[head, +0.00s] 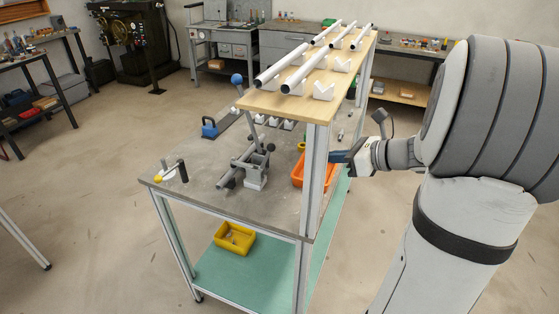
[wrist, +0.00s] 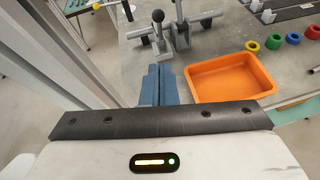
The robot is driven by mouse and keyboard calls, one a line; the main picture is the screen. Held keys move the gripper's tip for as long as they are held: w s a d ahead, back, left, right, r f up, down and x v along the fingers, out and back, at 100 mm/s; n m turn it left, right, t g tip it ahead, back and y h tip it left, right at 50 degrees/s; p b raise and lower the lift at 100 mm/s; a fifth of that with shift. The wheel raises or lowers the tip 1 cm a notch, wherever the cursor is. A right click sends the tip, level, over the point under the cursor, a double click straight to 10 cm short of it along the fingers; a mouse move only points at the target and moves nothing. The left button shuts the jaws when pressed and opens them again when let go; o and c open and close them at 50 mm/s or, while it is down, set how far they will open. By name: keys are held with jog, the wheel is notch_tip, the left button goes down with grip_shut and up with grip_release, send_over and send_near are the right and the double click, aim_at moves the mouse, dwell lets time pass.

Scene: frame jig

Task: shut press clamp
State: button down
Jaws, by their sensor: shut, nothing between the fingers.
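The press clamp (head: 255,176) is a grey fixture on the cart's grey top, with a tube lying through it. A long lever with a blue ball (head: 237,78) rises from it, steep and leaning slightly left. A shorter black-knobbed handle (head: 270,147) stands beside it. The wrist view shows the clamp (wrist: 181,38) at the top, with the lever's ball out of frame, and the black knob (wrist: 157,16). My gripper (head: 338,157) is shut and empty at the cart's right side, apart from the clamp. Its blue fingers (wrist: 158,84) point toward the clamp.
An orange tray (head: 299,174) lies between my gripper and the clamp. A cart post (head: 316,180) stands just left of my fingers. A wooden shelf (head: 270,103) with tubes overhangs the rear. Several coloured rings (wrist: 292,38) lie beyond the tray.

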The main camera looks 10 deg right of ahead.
aim_at(266, 158)
jog(key=x, duration=1.6)
